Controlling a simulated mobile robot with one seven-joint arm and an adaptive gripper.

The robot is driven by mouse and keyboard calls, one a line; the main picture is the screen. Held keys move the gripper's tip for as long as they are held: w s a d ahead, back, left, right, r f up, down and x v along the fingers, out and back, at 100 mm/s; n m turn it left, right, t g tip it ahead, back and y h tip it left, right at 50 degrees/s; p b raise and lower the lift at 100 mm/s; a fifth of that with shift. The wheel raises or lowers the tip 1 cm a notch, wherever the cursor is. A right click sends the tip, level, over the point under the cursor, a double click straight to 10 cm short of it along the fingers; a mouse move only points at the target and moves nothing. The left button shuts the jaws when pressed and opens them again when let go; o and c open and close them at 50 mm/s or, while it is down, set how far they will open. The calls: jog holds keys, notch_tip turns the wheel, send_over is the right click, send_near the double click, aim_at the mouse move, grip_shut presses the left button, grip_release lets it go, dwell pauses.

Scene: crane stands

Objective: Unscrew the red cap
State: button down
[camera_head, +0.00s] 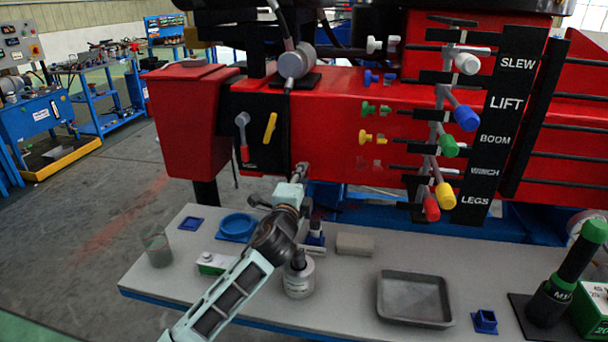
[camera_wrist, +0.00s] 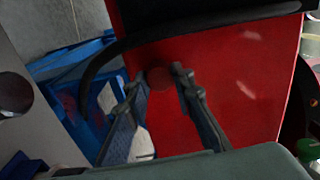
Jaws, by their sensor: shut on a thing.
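The red cap (camera_wrist: 159,78) is a dark red round piece in the wrist view, against the red machine body. My gripper (camera_wrist: 160,84) has one finger on either side of it and is shut on it. In the head view my gripper (camera_head: 300,172) reaches up to the lower edge of the red machine, above the grey bench. There the cap cannot be told apart from the fingers and the red panel.
The grey bench (camera_head: 350,287) below my arm holds a blue round dish (camera_head: 237,226), a white bottle (camera_head: 299,277), a grey block (camera_head: 355,244) and a grey tray (camera_head: 414,299). Coloured lever knobs (camera_head: 466,118) stand to the right. A dark hose (camera_wrist: 200,38) crosses above the cap.

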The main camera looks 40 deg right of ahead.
jog(key=c, duration=1.6)
grip_release()
jog(key=shift+c, duration=0.7)
